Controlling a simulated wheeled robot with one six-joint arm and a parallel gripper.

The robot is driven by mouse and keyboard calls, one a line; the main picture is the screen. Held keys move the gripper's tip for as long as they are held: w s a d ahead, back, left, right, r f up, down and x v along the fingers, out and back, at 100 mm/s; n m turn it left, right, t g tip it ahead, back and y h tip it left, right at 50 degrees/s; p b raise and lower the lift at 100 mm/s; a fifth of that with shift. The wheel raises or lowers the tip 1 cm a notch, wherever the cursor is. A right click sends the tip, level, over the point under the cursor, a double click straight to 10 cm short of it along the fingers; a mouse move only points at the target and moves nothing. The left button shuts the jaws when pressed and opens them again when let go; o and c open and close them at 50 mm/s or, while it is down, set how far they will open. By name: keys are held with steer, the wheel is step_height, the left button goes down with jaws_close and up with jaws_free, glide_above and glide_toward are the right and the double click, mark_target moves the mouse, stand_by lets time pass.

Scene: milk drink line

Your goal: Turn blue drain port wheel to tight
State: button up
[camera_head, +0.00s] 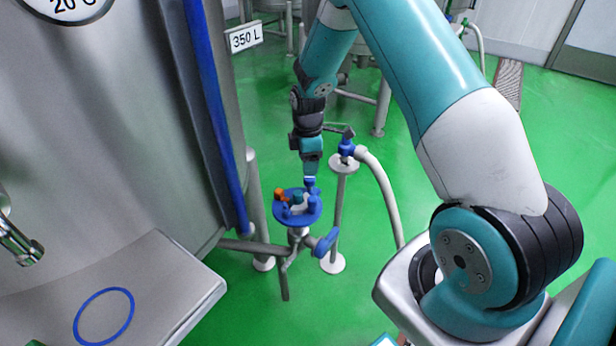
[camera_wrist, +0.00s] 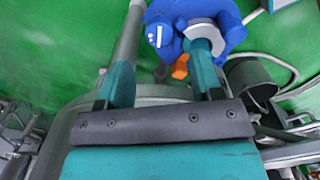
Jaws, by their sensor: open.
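The blue wheel (camera_head: 313,215) sits on top of a metal pipe fitting beside the tank, in the middle of the head view. An orange piece (camera_head: 279,196) shows at its left edge, and a pale piece lies across its middle. My gripper (camera_head: 311,184) points down at the wheel's far right side, its fingertips at or just above it. In the wrist view the blue wheel (camera_wrist: 232,22) is at the top, partly cut off. My gripper (camera_wrist: 160,68) is open there, with the right finger overlapping the wheel and the left finger clear of it. Contact cannot be told.
A blue lever (camera_head: 325,243) sticks out below the wheel. Behind stands a post with a blue valve (camera_head: 347,148) and a white hose (camera_head: 384,190). The steel tank (camera_head: 120,130) fills the left. Green floor (camera_head: 350,300) is open in front.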

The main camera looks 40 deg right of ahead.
mark_target(308, 178)
step_height(308, 178, down, 6)
steer(key=shift+r, duration=0.1)
steer(key=c, duration=0.9)
